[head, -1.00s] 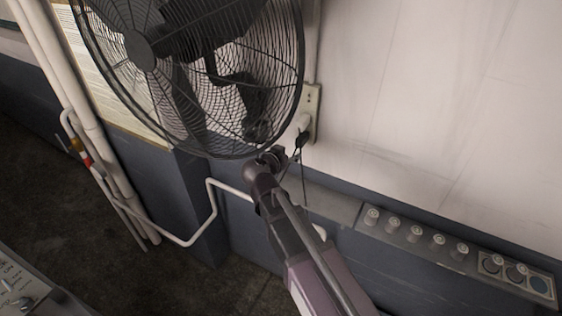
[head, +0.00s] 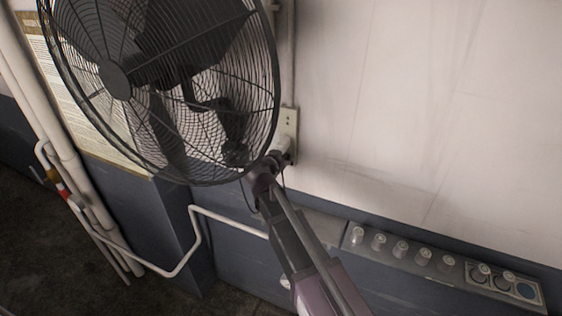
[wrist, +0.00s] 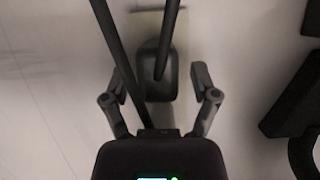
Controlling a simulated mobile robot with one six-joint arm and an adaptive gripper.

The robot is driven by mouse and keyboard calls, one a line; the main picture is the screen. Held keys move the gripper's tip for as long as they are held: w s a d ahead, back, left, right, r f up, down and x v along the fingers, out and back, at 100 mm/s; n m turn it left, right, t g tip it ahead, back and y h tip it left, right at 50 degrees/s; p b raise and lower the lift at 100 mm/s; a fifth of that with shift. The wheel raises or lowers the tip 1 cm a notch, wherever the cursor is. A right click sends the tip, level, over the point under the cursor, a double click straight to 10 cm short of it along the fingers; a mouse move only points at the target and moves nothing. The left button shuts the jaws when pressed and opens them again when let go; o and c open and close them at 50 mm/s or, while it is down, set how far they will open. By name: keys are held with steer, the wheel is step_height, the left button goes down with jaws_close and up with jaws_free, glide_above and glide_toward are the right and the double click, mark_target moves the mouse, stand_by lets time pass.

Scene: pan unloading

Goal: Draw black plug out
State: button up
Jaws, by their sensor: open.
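The black plug (wrist: 156,88) is in the wrist view, a dark rounded body against the pale wall. My gripper (wrist: 158,76) is open, with one finger on each side of it and a visible gap on both sides. A dark cord or bar crosses in front of the plug from the top. In the head view my gripper (head: 272,162) is at the lower part of the wall outlet (head: 290,121), and hides the black plug there. A pale rounded piece (head: 281,144) shows just above the gripper.
A large black caged fan (head: 165,85) stands close to the left of my gripper. A white pipe (head: 228,217) runs below it. A ledge with several pale knobs (head: 400,249) is at lower right. The wall (head: 400,110) to the right is bare.

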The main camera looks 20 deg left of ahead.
jaws_close()
stand_by(0.5)
steer(key=shift+s+a, duration=0.1)
steer(key=shift+s, duration=1.65)
stand_by(0.8)
steer(key=shift+s, duration=0.35)
steer(key=shift+s, duration=0.15)
steer(key=shift+r, duration=0.2)
